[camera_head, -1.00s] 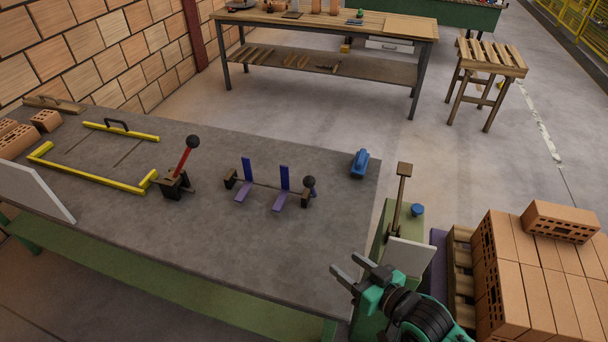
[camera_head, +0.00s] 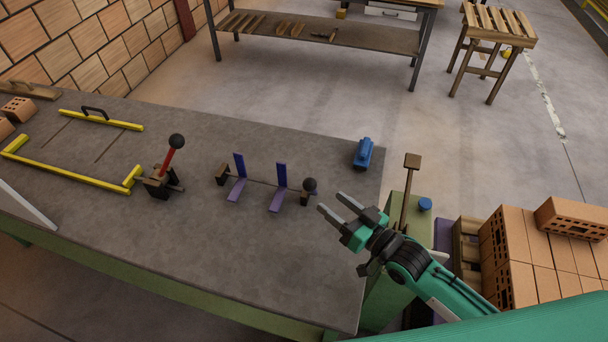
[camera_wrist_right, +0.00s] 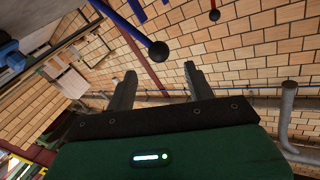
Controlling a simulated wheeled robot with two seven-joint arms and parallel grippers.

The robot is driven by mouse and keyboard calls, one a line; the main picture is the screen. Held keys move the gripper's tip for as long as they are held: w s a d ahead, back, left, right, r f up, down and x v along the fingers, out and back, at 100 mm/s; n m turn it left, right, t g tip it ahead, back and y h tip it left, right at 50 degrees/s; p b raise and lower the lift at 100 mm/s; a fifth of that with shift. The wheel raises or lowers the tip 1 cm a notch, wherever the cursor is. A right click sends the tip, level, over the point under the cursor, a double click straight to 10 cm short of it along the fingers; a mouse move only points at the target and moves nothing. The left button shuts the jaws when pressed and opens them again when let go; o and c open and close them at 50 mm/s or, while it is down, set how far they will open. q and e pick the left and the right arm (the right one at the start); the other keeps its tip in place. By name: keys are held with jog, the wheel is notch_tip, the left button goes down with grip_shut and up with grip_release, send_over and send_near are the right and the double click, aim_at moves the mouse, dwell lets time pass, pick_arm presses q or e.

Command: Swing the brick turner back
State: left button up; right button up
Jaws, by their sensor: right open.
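The brick turner (camera_head: 258,188) stands on the grey table, with two blue-purple L-shaped forks on a thin shaft between small blocks. One leg of each fork points up and the other lies toward the near side. A black ball knob (camera_head: 310,185) is at its right end. My right gripper (camera_head: 331,202) is open and empty, just right of and nearer than the knob, with its fingers pointing toward it. In the right wrist view the knob (camera_wrist_right: 159,51) appears beyond the open fingertips (camera_wrist_right: 160,78), between them and apart from them. My left gripper is out of view.
A red lever with a black ball (camera_head: 172,155) stands left of the turner, beside a yellow frame (camera_head: 70,180). A blue object (camera_head: 363,153) lies near the table's right edge. A brown-capped post (camera_head: 411,180) and stacked bricks (camera_head: 530,260) stand to the right.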

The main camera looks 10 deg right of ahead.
aim_at(306, 181)
jog(key=x, duration=0.3)
jog(key=shift+w+a+r+p, duration=0.1)
jog(key=shift+w+a+p, duration=0.1)
jog(key=shift+w+p, duration=0.15)
jog(key=p+x, duration=0.1)
jog(key=x, duration=0.5)
jog(key=shift+w+a, duration=0.35)
jog(key=shift+w, duration=0.05)
jog(key=shift+c, duration=0.2)
grip_shut()
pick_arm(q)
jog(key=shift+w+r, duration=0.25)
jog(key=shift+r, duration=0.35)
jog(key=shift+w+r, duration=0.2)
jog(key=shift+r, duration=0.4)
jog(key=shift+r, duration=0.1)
pick_arm(e)
jog(key=shift+w, duration=0.1)
